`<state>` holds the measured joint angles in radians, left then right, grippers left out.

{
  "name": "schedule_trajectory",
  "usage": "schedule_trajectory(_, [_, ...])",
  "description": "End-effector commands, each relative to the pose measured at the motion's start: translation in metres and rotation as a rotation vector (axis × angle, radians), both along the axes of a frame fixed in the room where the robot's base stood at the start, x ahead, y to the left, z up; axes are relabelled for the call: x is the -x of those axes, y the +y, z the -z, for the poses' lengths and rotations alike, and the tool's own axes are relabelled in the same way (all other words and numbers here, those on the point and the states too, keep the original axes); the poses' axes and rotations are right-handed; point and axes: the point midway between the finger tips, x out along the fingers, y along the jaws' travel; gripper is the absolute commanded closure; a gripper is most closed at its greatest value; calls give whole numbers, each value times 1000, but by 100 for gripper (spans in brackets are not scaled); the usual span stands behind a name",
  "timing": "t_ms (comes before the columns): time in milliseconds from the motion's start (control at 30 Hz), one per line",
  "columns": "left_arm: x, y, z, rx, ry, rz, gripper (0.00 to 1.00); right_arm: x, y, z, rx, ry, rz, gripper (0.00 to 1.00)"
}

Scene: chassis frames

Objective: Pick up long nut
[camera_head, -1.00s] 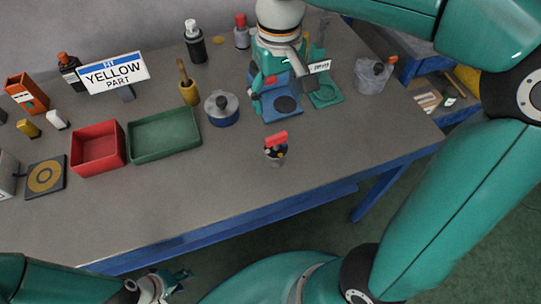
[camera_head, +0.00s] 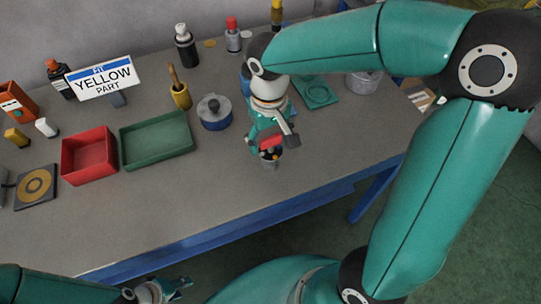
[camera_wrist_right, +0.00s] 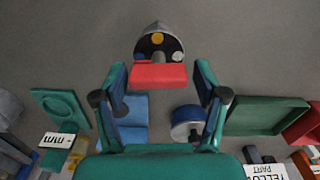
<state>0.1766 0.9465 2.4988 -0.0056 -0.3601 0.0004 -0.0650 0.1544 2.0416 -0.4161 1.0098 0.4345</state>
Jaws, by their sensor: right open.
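A small grey holder (camera_head: 269,163) with yellow, blue and pale round marks stands on the table, and it also shows in the right wrist view (camera_wrist_right: 158,27). A red block-like part (camera_wrist_right: 158,76) is at its near side. I cannot tell for sure which piece is the long nut. My right gripper (camera_head: 270,148) is directly over the holder and hides part of it. In the right wrist view its fingers (camera_wrist_right: 161,80) are open, spread on both sides of the red part, with nothing gripped. My left gripper (camera_head: 178,287) is low at the bottom edge, away from the table.
A green tray (camera_head: 156,155), red bin (camera_head: 89,176) and blue pot (camera_head: 214,124) stand to the left. A yellow-part sign (camera_head: 102,79) stands behind them. A blue tray (camera_wrist_right: 137,138) and a green fixture (camera_head: 315,95) are behind. The table front is clear.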

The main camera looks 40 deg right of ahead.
Motion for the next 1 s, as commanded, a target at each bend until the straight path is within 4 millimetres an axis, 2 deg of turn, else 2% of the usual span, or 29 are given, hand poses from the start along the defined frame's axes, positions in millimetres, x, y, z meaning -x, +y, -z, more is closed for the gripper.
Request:
schedule_trajectory(233, [0,0,-4,0,0,0,61,0,-1,34,-1,4,0,28])
schedule_trajectory(533, [0,0,-4,0,0,0,61,0,-1,39,-1,0,0,28])
schedule_trajectory(567, [0,0,-4,0,0,0,61,0,-1,39,-1,0,0,31])
schedule_trajectory(933, [0,0,-4,0,0,0,61,0,-1,39,-1,0,0,93])
schedule_trajectory(1000, [0,0,-4,0,0,0,61,-1,-1,39,-1,-1,0,95])
